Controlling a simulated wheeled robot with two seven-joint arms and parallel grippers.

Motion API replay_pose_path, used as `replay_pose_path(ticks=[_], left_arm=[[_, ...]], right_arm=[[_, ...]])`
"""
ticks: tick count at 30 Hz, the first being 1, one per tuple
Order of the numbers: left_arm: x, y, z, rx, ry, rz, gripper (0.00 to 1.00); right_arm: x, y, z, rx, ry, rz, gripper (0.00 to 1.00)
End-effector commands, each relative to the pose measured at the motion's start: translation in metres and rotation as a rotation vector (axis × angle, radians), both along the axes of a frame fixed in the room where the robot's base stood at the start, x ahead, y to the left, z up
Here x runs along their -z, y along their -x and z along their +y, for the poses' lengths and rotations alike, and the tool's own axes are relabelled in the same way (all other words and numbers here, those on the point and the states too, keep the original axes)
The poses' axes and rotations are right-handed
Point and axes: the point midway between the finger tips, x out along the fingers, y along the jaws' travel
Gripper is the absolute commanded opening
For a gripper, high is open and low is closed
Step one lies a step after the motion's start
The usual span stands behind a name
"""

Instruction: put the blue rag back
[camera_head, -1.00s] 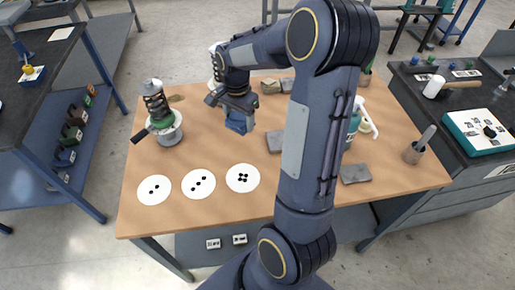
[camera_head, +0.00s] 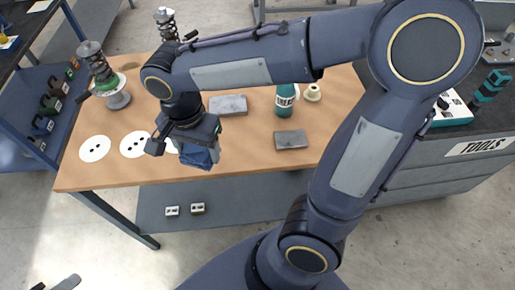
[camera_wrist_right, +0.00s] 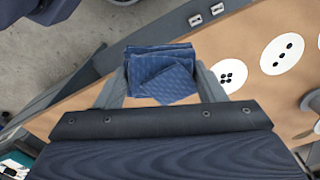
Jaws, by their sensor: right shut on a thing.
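My right gripper (camera_head: 190,148) is shut on the blue rag (camera_head: 203,156), a folded dark-blue cloth. It holds the rag above the front part of the wooden table, over the third white dotted disc, which is partly hidden. In the right wrist view the rag (camera_wrist_right: 160,75) sits between the two grey fingers, with folded layers showing. A four-dot white disc (camera_wrist_right: 228,73) lies to its right. At the lower left corner of the head view, grey tips that look like my left gripper (camera_head: 54,285) are barely in the picture; their opening is unclear.
A lower shelf (camera_head: 245,198) holds two small metal blocks (camera_head: 197,208). A dark tool bench stands at right.

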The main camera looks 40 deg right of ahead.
Motion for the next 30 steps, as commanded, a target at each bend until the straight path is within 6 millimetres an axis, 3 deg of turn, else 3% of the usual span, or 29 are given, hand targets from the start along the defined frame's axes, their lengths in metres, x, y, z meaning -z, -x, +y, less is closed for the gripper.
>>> replay_pose_path(ticks=[5,14,18,30], left_arm=[[0.0,0.0,0.0,0.0,0.0,0.0,0.36],[-0.004,0.0,0.0,0.0,0.0,0.0,0.36],[-0.002,0.0,0.0,0.0,0.0,0.0,0.36],[0.0,0.0,0.0,0.0,0.0,0.0,0.36]], right_arm=[[0.007,-0.004,-0.011,-0.006,0.002,0.004,0.42],[0.04,-0.041,-0.075,-0.004,0.001,0.004,0.42],[0.068,-0.052,-0.094,-0.008,0.001,0.007,0.42],[0.106,-0.067,-0.118,-0.011,0.001,0.004,0.42]])
